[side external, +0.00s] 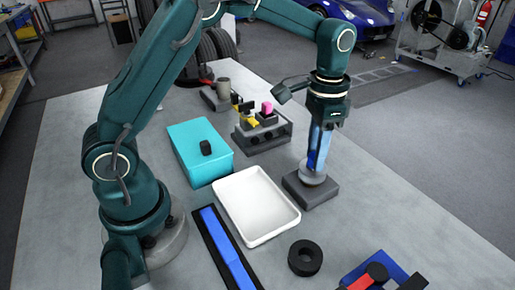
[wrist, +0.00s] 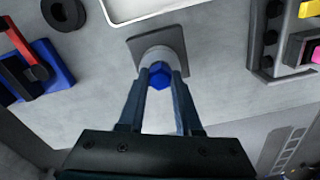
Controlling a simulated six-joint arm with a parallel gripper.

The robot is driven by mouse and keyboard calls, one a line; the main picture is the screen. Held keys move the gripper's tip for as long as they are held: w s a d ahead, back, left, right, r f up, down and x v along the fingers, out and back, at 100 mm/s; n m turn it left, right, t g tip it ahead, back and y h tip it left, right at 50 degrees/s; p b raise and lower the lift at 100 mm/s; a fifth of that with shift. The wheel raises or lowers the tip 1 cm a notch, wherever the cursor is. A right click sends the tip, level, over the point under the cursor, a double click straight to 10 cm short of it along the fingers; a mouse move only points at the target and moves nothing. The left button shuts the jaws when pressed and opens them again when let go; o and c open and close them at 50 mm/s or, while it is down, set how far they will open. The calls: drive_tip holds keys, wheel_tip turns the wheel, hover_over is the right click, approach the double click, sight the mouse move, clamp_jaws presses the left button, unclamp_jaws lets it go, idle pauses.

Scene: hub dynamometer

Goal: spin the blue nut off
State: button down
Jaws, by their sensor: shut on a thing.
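The blue nut (wrist: 160,75) sits in the middle of the wrist view, on a round grey hub (wrist: 158,54) with a square dark grey base (wrist: 178,42). My gripper (wrist: 160,78) is shut on the nut, one finger on each side. In the side external view, my gripper (side external: 316,166) points straight down over the hub, and its fingers largely hide the nut there. The hub's base (side external: 318,194) stands on the table to the right of the white tray.
The white tray (side external: 290,217) looks empty. A teal box (side external: 190,158) with a black knob stands behind it. A grey block (side external: 268,138) with yellow and pink parts stands farther back. A black ring (side external: 293,262) and a blue fixture with a red handle (side external: 377,272) lie in front.

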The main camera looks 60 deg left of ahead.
drive_tip(key=n, duration=0.5)
drive_tip(key=shift+r+n, duration=0.1)
drive_tip(key=shift+n, duration=0.2)
drive_tip(key=n, duration=0.4)
drive_tip(key=c, duration=0.7)
unclamp_jaws()
